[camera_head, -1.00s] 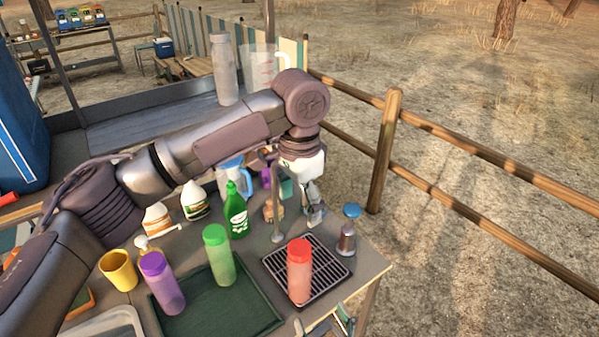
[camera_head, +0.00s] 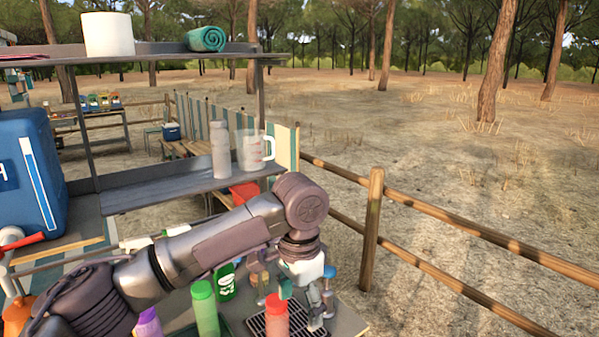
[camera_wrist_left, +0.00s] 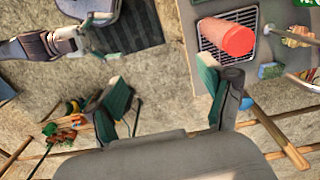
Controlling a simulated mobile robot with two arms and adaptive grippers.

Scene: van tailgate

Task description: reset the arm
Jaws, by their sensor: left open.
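My left arm comes in from the left in the head view, and its gripper (camera_head: 305,296) points down over the worktop. In the left wrist view its two green-padded fingers (camera_wrist_left: 162,85) stand apart with nothing between them. The red bottle (camera_head: 277,318) stands on a black grill rack beside the gripper; the wrist view shows the bottle (camera_wrist_left: 224,38) beyond the right finger. Another grey robot arm (camera_wrist_left: 45,45) shows at upper left in the wrist view, probably my right arm; its jaw state is unclear.
Green (camera_head: 205,308) and purple (camera_head: 149,324) bottles stand left of the red one. Behind, a shelf (camera_head: 150,195) holds a clear bottle (camera_head: 220,150) and a measuring jug (camera_head: 252,150). A blue cooler (camera_head: 30,170) is at left. A wooden fence (camera_head: 372,230) runs along the right.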

